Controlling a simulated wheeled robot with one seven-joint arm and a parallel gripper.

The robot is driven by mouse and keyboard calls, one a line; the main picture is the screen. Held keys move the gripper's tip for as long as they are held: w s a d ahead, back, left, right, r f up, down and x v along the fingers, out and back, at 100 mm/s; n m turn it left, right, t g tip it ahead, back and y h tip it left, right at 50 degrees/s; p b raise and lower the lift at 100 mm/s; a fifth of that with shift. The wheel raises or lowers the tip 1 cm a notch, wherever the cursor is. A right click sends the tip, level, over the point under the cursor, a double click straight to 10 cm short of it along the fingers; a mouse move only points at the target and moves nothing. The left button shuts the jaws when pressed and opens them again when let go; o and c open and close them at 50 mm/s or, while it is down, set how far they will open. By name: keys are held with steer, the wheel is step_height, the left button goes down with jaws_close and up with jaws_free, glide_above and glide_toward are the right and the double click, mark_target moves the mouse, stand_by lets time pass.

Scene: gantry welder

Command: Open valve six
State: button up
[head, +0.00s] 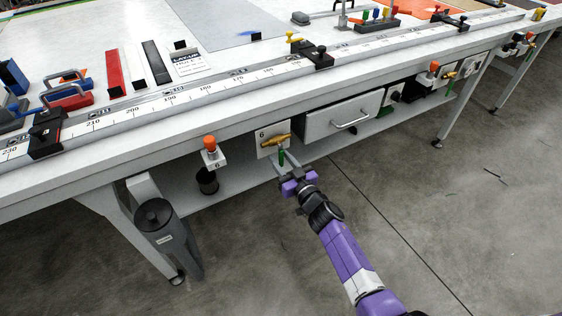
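Valve six (276,141) is on a white plate marked 6 under the bench's front edge. It has a brass-coloured body lying roughly level, and a short green part (281,157) points down below it. My gripper (284,163) is just below the plate, with its two grey fingers spread apart. The green part shows between or just behind the fingertips; I cannot tell whether they touch it. The gripper's purple body hides nothing of the brass part.
An orange knob (210,143) on a bracket marked 6 is left of the valve. A drawer (342,116) with a bar handle is close on the right. A dark grey cylinder (167,230) stands by the left leg. The floor in front is clear.

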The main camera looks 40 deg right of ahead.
jaws_close()
stand_by(1.5)
